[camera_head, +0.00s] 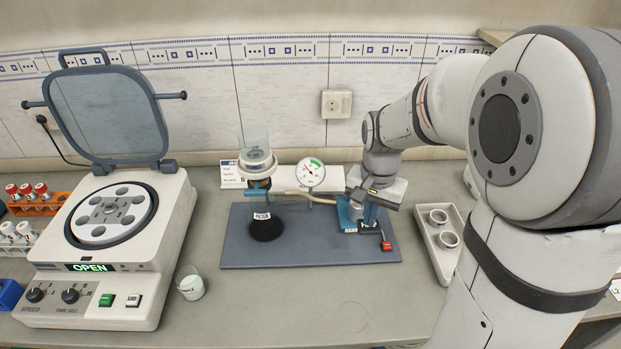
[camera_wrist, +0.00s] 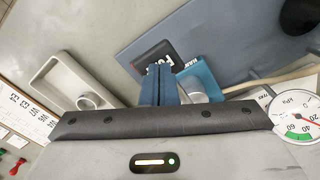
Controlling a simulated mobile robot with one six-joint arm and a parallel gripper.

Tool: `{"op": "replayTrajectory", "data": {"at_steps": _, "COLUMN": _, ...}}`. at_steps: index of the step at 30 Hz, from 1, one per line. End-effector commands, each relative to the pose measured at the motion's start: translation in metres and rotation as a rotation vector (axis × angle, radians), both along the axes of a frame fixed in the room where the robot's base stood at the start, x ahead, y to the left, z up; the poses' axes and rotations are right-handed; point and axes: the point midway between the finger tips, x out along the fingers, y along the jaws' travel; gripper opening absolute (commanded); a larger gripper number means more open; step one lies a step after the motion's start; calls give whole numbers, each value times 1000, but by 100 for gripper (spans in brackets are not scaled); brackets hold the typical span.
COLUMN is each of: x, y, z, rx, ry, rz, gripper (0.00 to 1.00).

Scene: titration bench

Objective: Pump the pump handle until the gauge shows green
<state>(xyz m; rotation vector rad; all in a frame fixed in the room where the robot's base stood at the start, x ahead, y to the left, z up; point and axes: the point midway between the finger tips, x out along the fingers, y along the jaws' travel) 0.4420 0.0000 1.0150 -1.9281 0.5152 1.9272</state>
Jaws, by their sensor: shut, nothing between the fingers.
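A dark lever with a red end (camera_head: 386,246), seemingly the pump handle, sticks out at the pump's front right. My gripper (camera_head: 371,216) is shut and empty, pointing down over the pump. Its fingers partly hide the pump; contact with the handle cannot be told.
A filter flask assembly (camera_head: 257,165) stands on the board (camera_head: 300,245), joined by a tan hose (camera_head: 325,199). A centrifuge (camera_head: 150,285) with raised lid and a small beaker (camera_head: 191,286) stand left. The front bench is clear.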

Motion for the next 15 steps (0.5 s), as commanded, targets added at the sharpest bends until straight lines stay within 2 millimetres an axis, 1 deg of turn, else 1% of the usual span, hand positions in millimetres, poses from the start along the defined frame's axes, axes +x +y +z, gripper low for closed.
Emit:
{"op": "replayTrajectory", "data": {"at_steps": 1, "x": 0, "y": 0, "z": -7, "rx": 0, "ry": 0, "rz": 0, "gripper": 0}}
{"op": "replayTrajectory", "data": {"at_steps": 11, "x": 0, "y": 0, "z": -30, "rx": 0, "ry": 1, "rz": 0, "gripper": 0}}
{"op": "replayTrajectory", "data": {"at_steps": 12, "x": 0, "y": 0, "z": -26, "rx": 0, "ry": 0, "rz": 0, "gripper": 0}}
{"op": "replayTrajectory", "data": {"at_steps": 15, "x": 0, "y": 0, "z": -26, "rx": 0, "ry": 1, "rz": 0, "gripper": 0}}
